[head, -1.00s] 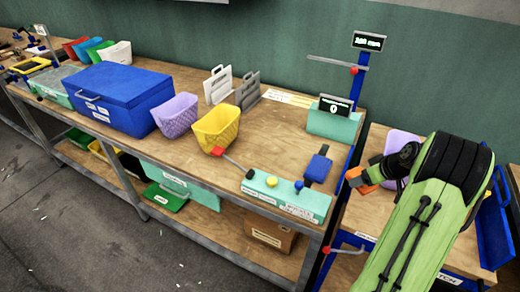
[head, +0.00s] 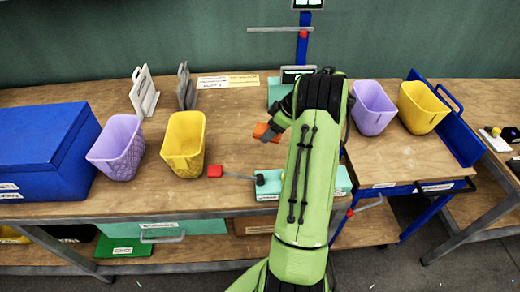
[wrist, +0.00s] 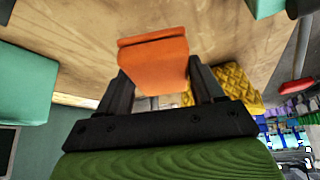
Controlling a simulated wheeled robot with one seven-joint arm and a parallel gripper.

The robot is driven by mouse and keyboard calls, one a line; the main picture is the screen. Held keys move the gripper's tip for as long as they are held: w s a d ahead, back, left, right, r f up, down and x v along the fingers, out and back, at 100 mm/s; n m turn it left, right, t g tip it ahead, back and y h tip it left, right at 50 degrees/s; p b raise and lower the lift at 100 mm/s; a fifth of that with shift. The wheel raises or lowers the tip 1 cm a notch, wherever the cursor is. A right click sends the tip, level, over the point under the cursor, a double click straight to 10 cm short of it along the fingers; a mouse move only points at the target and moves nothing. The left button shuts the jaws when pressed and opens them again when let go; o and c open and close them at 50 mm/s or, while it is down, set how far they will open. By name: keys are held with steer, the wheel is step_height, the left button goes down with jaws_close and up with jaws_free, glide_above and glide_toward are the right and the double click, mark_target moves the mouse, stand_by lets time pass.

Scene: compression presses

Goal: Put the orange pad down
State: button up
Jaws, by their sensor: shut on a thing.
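The orange pad (head: 264,132) is held between the fingers of my gripper (head: 272,134) in the head view, above the wooden workbench (head: 240,110). In the wrist view the orange pad (wrist: 155,58) sits between the two dark fingers of my gripper (wrist: 155,85), which is shut on it. The wooden bench top shows beyond the pad. My green arm hides part of the teal press base (head: 268,184) and the bench behind it.
Left of the gripper stand a yellow bin (head: 184,140), a lilac bin (head: 118,145) and a blue chest (head: 45,150). A red-tipped lever (head: 216,171) sticks out from the press. Lilac (head: 372,105) and yellow (head: 420,105) bins stand on the right table. Bench space between the left yellow bin and gripper is clear.

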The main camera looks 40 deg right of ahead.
mark_target(265, 152)
step_height(265, 152, down, 8)
steer(key=shift+f+b, duration=0.2)
steer(key=shift+b, duration=0.65)
